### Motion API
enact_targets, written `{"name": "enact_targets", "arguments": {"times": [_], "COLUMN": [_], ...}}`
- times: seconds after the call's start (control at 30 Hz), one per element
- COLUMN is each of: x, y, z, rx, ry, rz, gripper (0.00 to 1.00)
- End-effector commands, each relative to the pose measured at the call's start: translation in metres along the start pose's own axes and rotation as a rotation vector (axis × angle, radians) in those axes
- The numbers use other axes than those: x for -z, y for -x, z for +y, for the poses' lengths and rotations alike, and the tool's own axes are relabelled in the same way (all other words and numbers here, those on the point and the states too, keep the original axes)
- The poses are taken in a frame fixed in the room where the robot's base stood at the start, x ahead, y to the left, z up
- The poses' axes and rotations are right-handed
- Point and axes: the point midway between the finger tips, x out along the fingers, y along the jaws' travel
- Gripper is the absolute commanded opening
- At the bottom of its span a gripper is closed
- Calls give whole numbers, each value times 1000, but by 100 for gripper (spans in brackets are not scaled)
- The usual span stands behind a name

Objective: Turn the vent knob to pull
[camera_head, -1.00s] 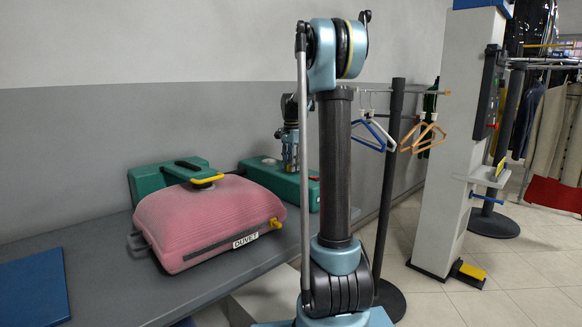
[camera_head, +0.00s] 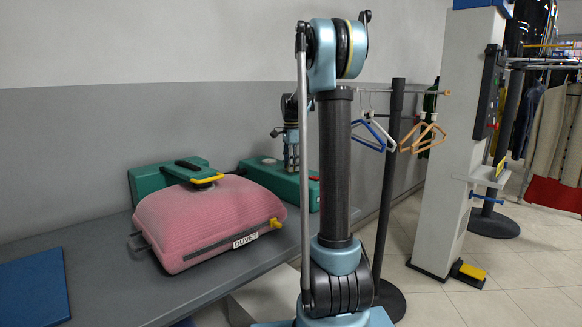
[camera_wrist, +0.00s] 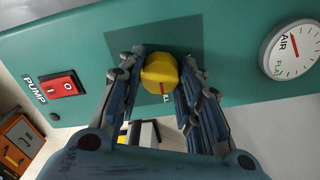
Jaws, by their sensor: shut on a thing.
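The vent knob is a yellow knob (camera_wrist: 160,74) on the green panel (camera_wrist: 235,45) of the pump box in the wrist view. My gripper (camera_wrist: 162,62) has a finger on each side of the knob and is shut on it. Part of a printed label, ending in what looks like "LL", shows just below the knob; the rest is hidden. In the head view, my gripper (camera_head: 291,160) reaches down to the green box (camera_head: 262,175) at the back of the table; the knob is hidden there.
A red pump switch (camera_wrist: 60,87) is left of the knob, and a round air gauge (camera_wrist: 291,48) is to the right. A pink duvet bag (camera_head: 205,215) lies on the grey table (camera_head: 110,290) in front of a second green case (camera_head: 150,177). A hanger rail (camera_head: 400,91) stands to the right.

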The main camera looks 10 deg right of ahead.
Motion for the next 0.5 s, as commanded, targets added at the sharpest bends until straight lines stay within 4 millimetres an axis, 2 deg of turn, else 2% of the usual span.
{"name": "enact_targets", "arguments": {"times": [0.07,0.1,0.2,0.5], "x": [-1,-1,-1,0], "y": [0,0,0,0], "z": [-2,-2,-2,-1], "rx": [5,5,4,2], "ry": [1,1,1,1], "rz": [-1,-1,-1,0], "gripper": [9,35,54,54]}}
